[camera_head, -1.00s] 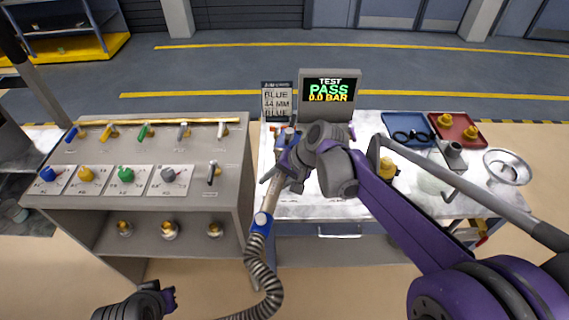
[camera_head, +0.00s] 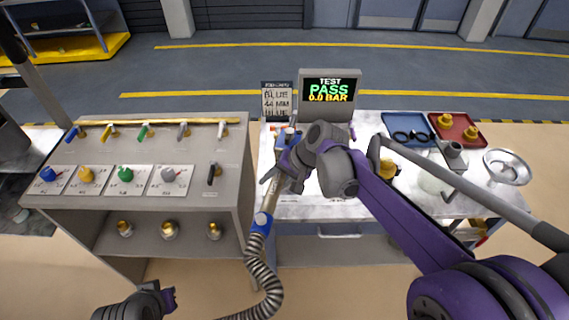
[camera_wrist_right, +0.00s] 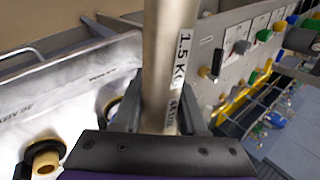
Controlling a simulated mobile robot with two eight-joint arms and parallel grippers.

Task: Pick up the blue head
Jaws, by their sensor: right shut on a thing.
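The blue head is a pale metal tube (camera_head: 271,203) with a blue collar (camera_head: 262,220) at its lower end, where a ribbed grey hose (camera_head: 262,268) joins it. My right gripper (camera_head: 275,182) is shut around the tube above the collar. In the right wrist view the tube (camera_wrist_right: 168,50), marked 1.5 KG and 44 MM, stands between the fingers of my right gripper (camera_wrist_right: 160,105). Blue parts (camera_head: 283,141) show beyond the gripper, partly hidden by my wrist. My left gripper (camera_head: 167,297) is low at the left, away from the head; its jaw opening is unclear.
A grey panel (camera_head: 225,145) with coloured knobs and levers stands at left. Behind the gripper are a card (camera_head: 276,100) and a screen (camera_head: 329,92) reading PASS 0.0 BAR. The workbench (camera_head: 300,208) carries a blue tray (camera_head: 392,119) and a red tray (camera_head: 468,138) at right.

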